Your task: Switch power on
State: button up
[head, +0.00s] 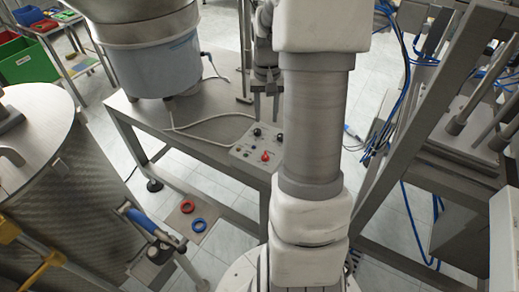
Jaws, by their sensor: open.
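A light grey control panel (246,153) lies on the near right part of the metal table. It carries a red knob (265,156), two black knobs, one of them on the upper edge (257,132), and some small dark controls. I cannot read any labels or tell which control is the power switch. My gripper (266,115) points down with its two fingers apart and nothing between them. It appears just above the panel's far edge in the picture; its height over the panel is unclear. My arm hides the area right of the panel.
A large round feeder bowl (168,65) stands on the table (205,98), with a white cable running to the panel. A steel drum (95,190) is at left. A metal frame (400,130) with blue hoses stands at right. Red and blue rings (199,225) lie below.

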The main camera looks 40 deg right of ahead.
aim_at(265, 154)
notch_tip(265, 154, down, 16)
jog(key=shift+r+b, duration=0.2)
jog(key=shift+b, duration=0.8)
grip_shut()
